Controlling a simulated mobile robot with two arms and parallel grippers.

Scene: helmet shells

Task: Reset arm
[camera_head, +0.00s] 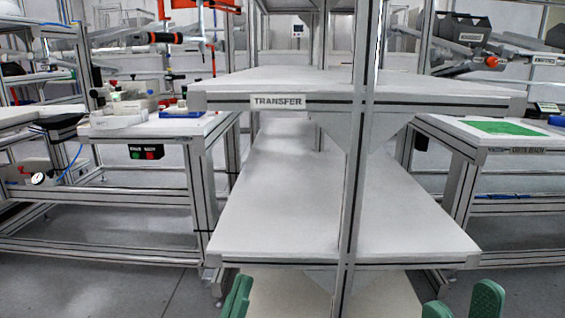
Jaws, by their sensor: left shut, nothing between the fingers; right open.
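My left gripper (237,297) shows at the bottom edge, left of centre. Its green fingers are close together, shut with nothing between them. My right gripper (462,303) shows at the bottom edge on the right. Its green fingers are spread apart, open and empty. Only the finger ends are in view; the arms are hidden below the picture. Both grippers are in front of the rack marked TRANSFER (278,101) and appear apart from it.
The rack's upper shelf (300,80) and lower shelf (290,205) are bare. An upright post (355,180) stands at its front. A left workbench (165,128) holds boxes and small parts. A right workbench (470,135) carries a green mat (503,128). Grey floor shows at lower left.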

